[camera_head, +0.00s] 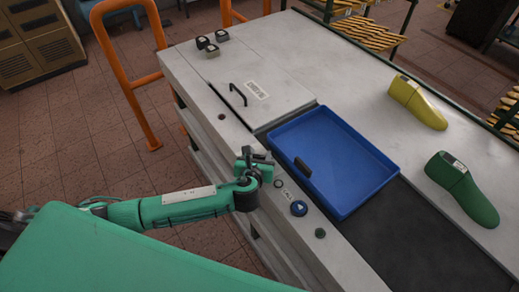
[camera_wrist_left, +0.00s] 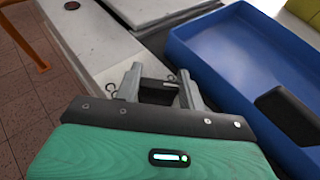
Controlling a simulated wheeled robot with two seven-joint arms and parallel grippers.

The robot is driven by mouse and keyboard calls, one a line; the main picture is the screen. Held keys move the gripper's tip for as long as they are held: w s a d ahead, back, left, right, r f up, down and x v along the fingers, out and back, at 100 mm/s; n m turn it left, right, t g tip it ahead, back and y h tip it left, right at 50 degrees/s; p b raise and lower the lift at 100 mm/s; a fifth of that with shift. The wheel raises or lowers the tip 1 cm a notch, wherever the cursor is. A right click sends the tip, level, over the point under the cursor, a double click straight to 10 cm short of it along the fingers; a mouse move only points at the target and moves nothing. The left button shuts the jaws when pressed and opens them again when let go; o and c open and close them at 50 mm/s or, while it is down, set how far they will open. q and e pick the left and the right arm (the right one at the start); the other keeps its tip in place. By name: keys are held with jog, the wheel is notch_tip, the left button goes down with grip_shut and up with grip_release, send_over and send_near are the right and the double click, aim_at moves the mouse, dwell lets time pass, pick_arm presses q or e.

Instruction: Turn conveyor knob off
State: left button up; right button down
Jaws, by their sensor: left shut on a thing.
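My left gripper (camera_head: 262,160) is at the control strip along the near edge of the white conveyor table, beside the blue tray. In the left wrist view its two fingers (camera_wrist_left: 160,86) are closed around a small dark piece, which I take to be the conveyor knob (camera_wrist_left: 158,97). The fingers hide most of it, so its turned position cannot be told. A blue round control with a white arrow (camera_head: 299,208) and a dark green round button (camera_head: 320,233) sit further along the strip, apart from the gripper. My right gripper is not in view.
The blue tray (camera_head: 383,177) lies on the dark conveyor belt (camera_head: 425,245), with a black piece (camera_head: 302,167) at its near side. A green shoe last (camera_head: 470,195) and a yellow one (camera_head: 416,102) stand beyond. An orange rail (camera_head: 130,85) is at the left.

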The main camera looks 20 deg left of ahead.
pick_arm(q)
jog(key=n+y+p, duration=0.2)
jog(key=n+g+y+p, duration=0.1)
jog(key=n+y+p, duration=0.1)
jog(key=y, duration=0.1)
jog(key=shift+d+r+n+g, duration=0.1)
jog(key=shift+r+n+g, duration=0.1)
jog(key=shift+n+g, duration=0.1)
jog(key=n+g+y+p, duration=0.1)
jog(key=n+g+y, duration=0.1)
jog(key=n+y, duration=0.1)
jog(key=shift+f+p, duration=0.1)
jog(key=shift+p, duration=0.25)
jog(key=shift+n+g+y+p, duration=0.35)
jog(key=shift+n+g+y, duration=0.25)
jog(key=shift+n+y, duration=0.1)
jog(key=o, duration=1)
jog(key=shift+f+g, duration=0.1)
jog(key=shift+g, duration=0.2)
jog(key=b+v, duration=0.3)
jog(key=v, duration=0.9)
jog(key=shift+s+f, duration=0.1)
jog(key=shift+f, duration=0.05)
jog(key=shift+v, duration=0.8)
